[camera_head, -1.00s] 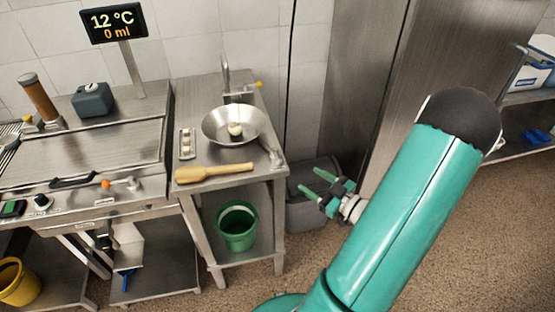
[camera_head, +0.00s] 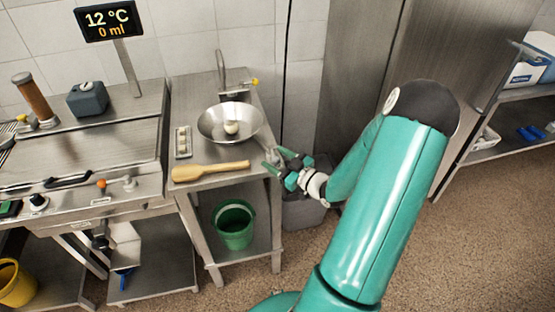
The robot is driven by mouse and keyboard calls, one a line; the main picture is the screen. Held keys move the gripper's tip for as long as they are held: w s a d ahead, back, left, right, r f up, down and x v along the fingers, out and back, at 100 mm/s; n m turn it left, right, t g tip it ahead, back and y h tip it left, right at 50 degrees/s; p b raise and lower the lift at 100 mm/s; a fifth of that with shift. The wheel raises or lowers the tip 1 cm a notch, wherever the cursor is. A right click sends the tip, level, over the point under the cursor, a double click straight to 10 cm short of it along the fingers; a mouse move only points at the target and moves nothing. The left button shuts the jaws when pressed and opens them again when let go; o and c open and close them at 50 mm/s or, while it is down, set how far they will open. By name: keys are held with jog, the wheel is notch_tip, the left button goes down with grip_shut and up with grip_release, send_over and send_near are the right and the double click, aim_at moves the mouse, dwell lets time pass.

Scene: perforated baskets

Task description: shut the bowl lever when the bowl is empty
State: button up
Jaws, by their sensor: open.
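The metal bowl (camera_head: 212,128) sits on the small steel table. A pale round thing (camera_head: 231,128) lies inside it, so the bowl is not empty.
A wooden paddle (camera_head: 210,171) lies along the table's front edge, and a tray (camera_head: 183,142) with pale pieces is left of the bowl. A tap (camera_head: 221,75) stands behind. A green bucket (camera_head: 233,224) is below.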

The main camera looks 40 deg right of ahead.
jog(key=shift+c, duration=0.3)
jog(key=c, duration=0.9)
